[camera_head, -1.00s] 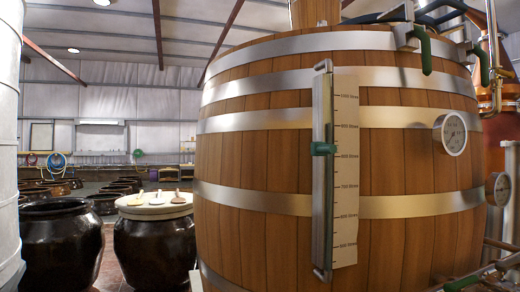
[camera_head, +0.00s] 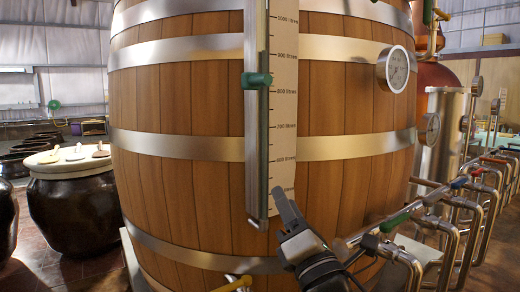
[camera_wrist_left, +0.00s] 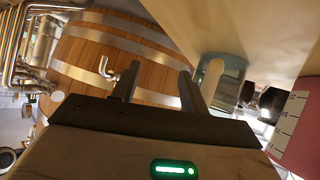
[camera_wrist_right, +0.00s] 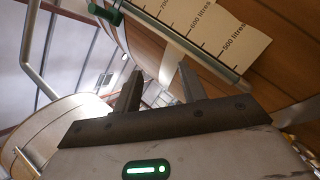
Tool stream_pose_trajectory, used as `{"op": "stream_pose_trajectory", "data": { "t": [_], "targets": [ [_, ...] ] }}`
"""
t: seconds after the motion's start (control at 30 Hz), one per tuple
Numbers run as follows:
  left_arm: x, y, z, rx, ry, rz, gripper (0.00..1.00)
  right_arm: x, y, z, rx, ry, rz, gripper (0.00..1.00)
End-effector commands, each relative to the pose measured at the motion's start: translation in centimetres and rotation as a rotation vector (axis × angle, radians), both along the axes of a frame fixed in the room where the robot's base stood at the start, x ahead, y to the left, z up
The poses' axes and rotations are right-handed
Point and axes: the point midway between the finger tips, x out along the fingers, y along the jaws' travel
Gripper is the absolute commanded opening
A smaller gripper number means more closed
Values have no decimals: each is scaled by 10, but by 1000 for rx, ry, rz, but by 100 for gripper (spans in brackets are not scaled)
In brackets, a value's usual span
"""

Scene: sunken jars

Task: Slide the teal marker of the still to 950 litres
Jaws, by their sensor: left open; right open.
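The teal marker (camera_head: 257,80) sits on the upright rail (camera_head: 252,150) left of the litre scale (camera_head: 283,110), on the front of the wooden still (camera_head: 180,100). It stands between the 800 and 900 litres marks, nearer 800. My right gripper (camera_head: 284,200) is open and empty, well below the marker near the scale's lower end. The right wrist view shows its spread fingers (camera_wrist_right: 158,78), with the scale (camera_wrist_right: 205,25) above and a green piece, apparently the marker (camera_wrist_right: 112,12), at the top. My left gripper (camera_wrist_left: 156,78) is open and empty, seen only in the left wrist view.
A round gauge (camera_head: 393,69) sticks out of the still right of the scale. Several pipes with coloured valve handles (camera_head: 480,170) stand at the right. Dark jars (camera_head: 70,210) stand on the floor at the left, one with a pale lid. Space before the marker looks clear.

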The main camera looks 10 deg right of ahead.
Motion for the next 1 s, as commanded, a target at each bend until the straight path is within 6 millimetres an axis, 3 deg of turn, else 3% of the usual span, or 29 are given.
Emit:
{"op": "stream_pose_trajectory", "data": {
  "t": [0.03,0.1,0.2,0.47,1.0],
  "targets": [
    [0,0,-1,-3,-1,0,44,-1,1,33,-119,-104,-72,41],
    [0,-1,-1,-4,-1,2,44,-4,2,65,-253,-207,-167,41],
    [-2,-1,-3,-6,4,2,44,-9,4,95,-374,-300,-266,41],
    [-4,0,2,-1,10,2,44,1,7,125,-438,-348,-325,41],
    [-2,4,12,46,22,-4,44,80,22,202,-433,-343,-322,41]
  ]
}}
